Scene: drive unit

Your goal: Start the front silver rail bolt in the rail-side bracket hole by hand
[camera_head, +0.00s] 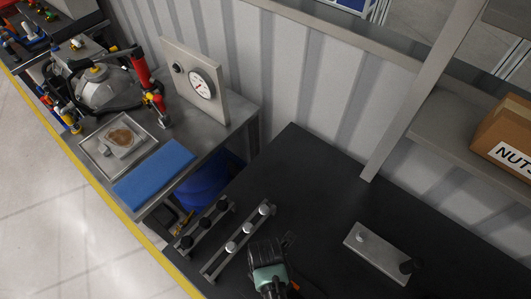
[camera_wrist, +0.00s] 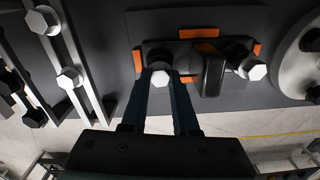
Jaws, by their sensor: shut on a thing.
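In the wrist view my gripper (camera_wrist: 161,80) is shut on a silver hex-headed bolt (camera_wrist: 161,79), whose head shows between the fingertips. The bolt is in front of a dark part on a dark plate (camera_wrist: 150,32) with orange pads. The bolt's shank and any hole under it are hidden, so I cannot tell whether it is in the hole. A second silver bolt (camera_wrist: 252,69) sits to the right, beside a black upright piece (camera_wrist: 214,72). In the head view my gripper (camera_head: 284,245) is at the lower middle, over the black bench; the held bolt cannot be made out there.
A rack (camera_head: 215,266) with several silver bolts stands left of my gripper, beside a rack of black bolts (camera_head: 203,222). A metal plate (camera_head: 380,258) with a silver and a black peg lies to the right. The bench (camera_head: 300,170) behind is clear.

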